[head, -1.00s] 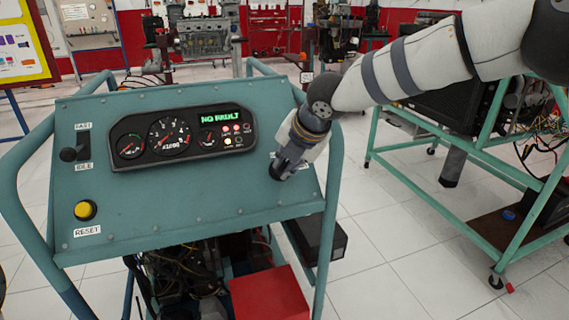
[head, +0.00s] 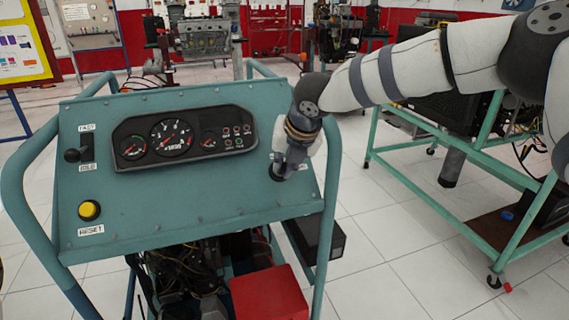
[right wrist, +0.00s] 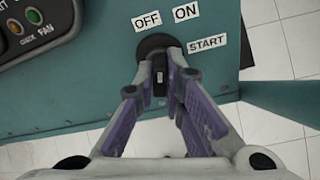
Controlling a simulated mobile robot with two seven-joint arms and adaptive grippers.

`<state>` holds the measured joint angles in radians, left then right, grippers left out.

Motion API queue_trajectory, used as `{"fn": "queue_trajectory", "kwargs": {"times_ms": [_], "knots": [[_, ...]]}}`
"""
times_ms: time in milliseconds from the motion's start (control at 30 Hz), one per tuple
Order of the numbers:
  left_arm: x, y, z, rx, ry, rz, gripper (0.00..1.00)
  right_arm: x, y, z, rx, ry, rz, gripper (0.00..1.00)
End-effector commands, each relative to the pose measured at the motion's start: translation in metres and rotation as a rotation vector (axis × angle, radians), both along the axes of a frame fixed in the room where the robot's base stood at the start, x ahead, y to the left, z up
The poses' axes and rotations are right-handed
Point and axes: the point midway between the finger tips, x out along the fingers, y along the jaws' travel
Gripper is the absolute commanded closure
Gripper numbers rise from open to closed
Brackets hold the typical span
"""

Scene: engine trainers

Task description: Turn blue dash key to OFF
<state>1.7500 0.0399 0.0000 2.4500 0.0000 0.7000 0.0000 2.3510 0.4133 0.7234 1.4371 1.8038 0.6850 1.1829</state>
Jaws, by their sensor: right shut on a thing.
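The dash key (right wrist: 160,80) shows in the right wrist view as a dark grip in a round black switch, standing roughly upright in the picture. No blue shows on it. The OFF label (right wrist: 148,21) is above it, with the ON label (right wrist: 186,12) and START label (right wrist: 207,43) to the right. My right gripper (head: 284,168) is at the right end of the teal dash panel (head: 190,192). Its fingers (right wrist: 160,74) are shut on the key from both sides. In the head view the gripper hides the key. My left gripper is not in view.
The gauge cluster (head: 184,136) has a dark display and unlit lamps. A black lever (head: 73,155) and yellow reset button (head: 89,210) are at the panel's left. Teal frame rails (head: 330,190) flank the panel. Another teal stand (head: 400,173) is at right.

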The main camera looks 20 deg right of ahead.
Motion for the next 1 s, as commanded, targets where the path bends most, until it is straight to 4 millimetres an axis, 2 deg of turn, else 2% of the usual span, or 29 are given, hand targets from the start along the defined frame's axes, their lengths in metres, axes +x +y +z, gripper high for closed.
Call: {"fn": "queue_trajectory", "kwargs": {"times_ms": [500,1000], "knots": [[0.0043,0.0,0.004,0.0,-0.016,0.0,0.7,-0.0007,0.0011,-0.0014,-0.194,-0.003,0.22,1.0],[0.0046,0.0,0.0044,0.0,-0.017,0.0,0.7,-0.0009,0.0011,-0.0027,-0.225,-0.003,0.255,1.0]]}}
